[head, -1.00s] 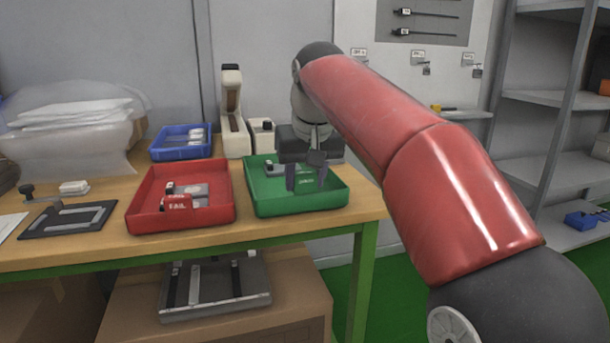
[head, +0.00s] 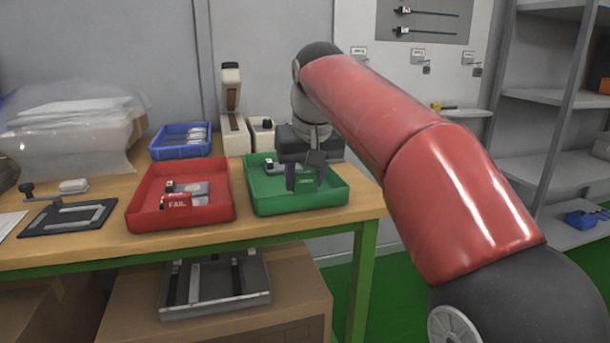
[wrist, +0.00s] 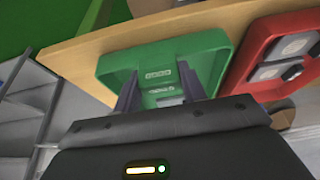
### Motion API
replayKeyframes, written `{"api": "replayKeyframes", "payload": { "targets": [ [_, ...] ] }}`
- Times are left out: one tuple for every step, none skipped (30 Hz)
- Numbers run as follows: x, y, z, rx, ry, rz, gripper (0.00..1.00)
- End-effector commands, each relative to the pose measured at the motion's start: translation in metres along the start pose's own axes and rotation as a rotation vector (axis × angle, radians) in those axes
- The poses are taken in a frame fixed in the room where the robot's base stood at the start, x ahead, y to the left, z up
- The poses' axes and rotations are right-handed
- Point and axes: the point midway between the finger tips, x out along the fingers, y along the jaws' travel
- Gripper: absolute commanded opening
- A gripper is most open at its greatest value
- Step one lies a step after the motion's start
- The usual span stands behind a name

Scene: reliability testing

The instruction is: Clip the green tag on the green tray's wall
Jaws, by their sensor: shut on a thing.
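The green tray (head: 285,206) stands on the table near its right end. My gripper (head: 305,184) is over the tray, fingers down, shut on the green tag (head: 307,181). The tag has pale lettering and appears just above or behind the tray's front wall. In the wrist view the tag (wrist: 158,77) shows between the two fingers (wrist: 158,88), against the green tray (wrist: 110,65). I cannot tell whether the tag touches or straddles the wall. A device with a grey plate lies inside the tray, partly hidden by my gripper.
A blue bin (head: 168,155) and a cream-coloured instrument (head: 232,110) stand behind. A black plate (head: 40,222) lies far left. The table's front edge runs close before the trays.

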Motion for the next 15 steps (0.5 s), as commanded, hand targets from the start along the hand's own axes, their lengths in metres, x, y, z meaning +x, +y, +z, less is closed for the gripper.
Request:
{"api": "replayKeyframes", "payload": {
  "targets": [
    [0.0009, 0.0000, 0.0005, 0.000, 0.000, 0.000, 0.20],
    [0.0012, 0.0000, 0.0006, 0.000, 0.000, 0.000, 0.20],
    [0.0016, 0.0001, 0.0008, 0.000, 0.000, 0.000, 0.20],
    [0.0020, 0.0000, 0.0009, 0.000, 0.000, 0.000, 0.20],
    [0.0023, 0.0000, 0.0011, 0.000, 0.000, 0.000, 0.20],
    [0.0027, 0.0000, 0.0013, 0.000, 0.000, 0.000, 0.20],
    [0.0031, 0.0001, 0.0014, 0.000, 0.000, 0.000, 0.20],
    [0.0034, 0.0001, 0.0015, 0.000, 0.000, 0.000, 0.20],
    [0.0038, 0.0001, 0.0017, 0.000, 0.000, 0.000, 0.20],
    [0.0042, 0.0001, 0.0018, 0.000, 0.000, 0.000, 0.20],
    [0.0036, 0.0001, 0.0016, 0.000, 0.000, 0.000, 0.20],
    [0.0035, 0.0001, 0.0015, 0.000, 0.000, 0.000, 0.20],
    [0.0034, 0.0001, 0.0015, 0.000, 0.000, 0.000, 0.20],
    [0.0032, 0.0001, 0.0014, 0.000, 0.000, 0.000, 0.20],
    [0.0030, 0.0001, 0.0013, 0.000, 0.000, 0.000, 0.20]
  ]
}}
